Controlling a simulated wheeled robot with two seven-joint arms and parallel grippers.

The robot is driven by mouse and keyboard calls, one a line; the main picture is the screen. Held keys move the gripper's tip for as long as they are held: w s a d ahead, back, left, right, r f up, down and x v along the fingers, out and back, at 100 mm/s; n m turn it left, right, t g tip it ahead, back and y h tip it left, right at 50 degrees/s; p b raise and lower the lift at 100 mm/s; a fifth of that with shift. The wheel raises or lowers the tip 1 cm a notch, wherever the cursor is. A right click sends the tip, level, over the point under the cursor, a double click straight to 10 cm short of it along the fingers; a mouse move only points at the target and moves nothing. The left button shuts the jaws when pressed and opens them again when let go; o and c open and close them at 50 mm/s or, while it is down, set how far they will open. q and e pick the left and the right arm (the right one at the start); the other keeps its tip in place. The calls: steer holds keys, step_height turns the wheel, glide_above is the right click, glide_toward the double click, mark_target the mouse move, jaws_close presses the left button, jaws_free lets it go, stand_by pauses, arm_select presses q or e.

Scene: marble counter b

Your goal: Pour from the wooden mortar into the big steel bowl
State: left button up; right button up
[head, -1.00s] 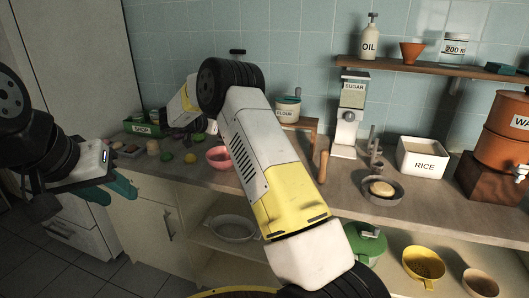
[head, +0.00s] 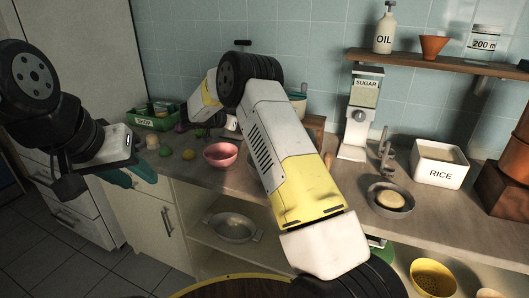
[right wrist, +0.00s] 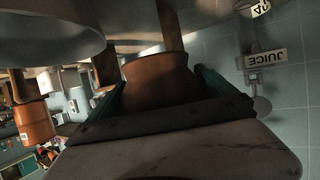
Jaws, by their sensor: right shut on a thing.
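The wooden mortar (right wrist: 158,82) is a brown rounded vessel in the right wrist view. My right gripper (right wrist: 160,92) has its teal fingers on either side of it and is shut on it. A large grey metal bowl (right wrist: 50,32), apparently the big steel bowl, fills the upper left of that view, beside the mortar and apart from it in the picture. The mortar's contents are not visible. In the head view my right arm hides the right gripper and the mortar. My left gripper (head: 130,175) is empty, its teal fingers apart, in front of the counter at the left.
A pink bowl (head: 221,155), a green crate (head: 154,116) and small round foods stand at the counter's left. A sugar dispenser (head: 359,115), a grey dish (head: 391,208) and a rice bin (head: 440,165) stand right. A metal colander (head: 233,226) sits on the lower shelf.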

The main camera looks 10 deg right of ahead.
steer(key=shift+d+f, duration=0.15)
steer(key=shift+f, duration=2.05)
steer(key=shift+s+d+r+m+t, duration=0.1)
steer(key=shift+s+r+m+t, duration=0.2)
steer(key=shift+r, duration=0.3)
steer(key=shift+s+d+r+m+t, duration=0.1)
steer(key=shift+s+r+m, duration=0.1)
steer(key=shift+r+m, duration=0.3)
steer(key=shift+s+d+r+m+t, duration=0.25)
steer(key=shift+s+r+m+t, duration=0.3)
steer(key=shift+r, duration=0.1)
steer(key=shift+s+d+f+m+t+y, duration=0.2)
steer(key=shift+s+d+m+t+y, duration=0.15)
steer(key=shift+s+m, duration=0.3)
steer(key=shift+s+d+r+m+t, duration=0.25)
steer(key=shift+s+r+m+t, duration=0.15)
steer(key=shift+s+r+m, duration=0.15)
steer(key=shift+s+d+f+m+t, duration=0.1)
steer(key=shift+s+f+m+t, duration=0.25)
steer(key=shift+m, duration=0.4)
steer(key=shift+r+m+t, duration=0.45)
steer(key=shift+r+m, duration=0.1)
steer(key=shift+m, duration=0.15)
steer(key=shift+s+d+f+m, duration=0.1)
steer(key=shift+s+f+m, duration=0.15)
steer(key=shift+m, duration=0.45)
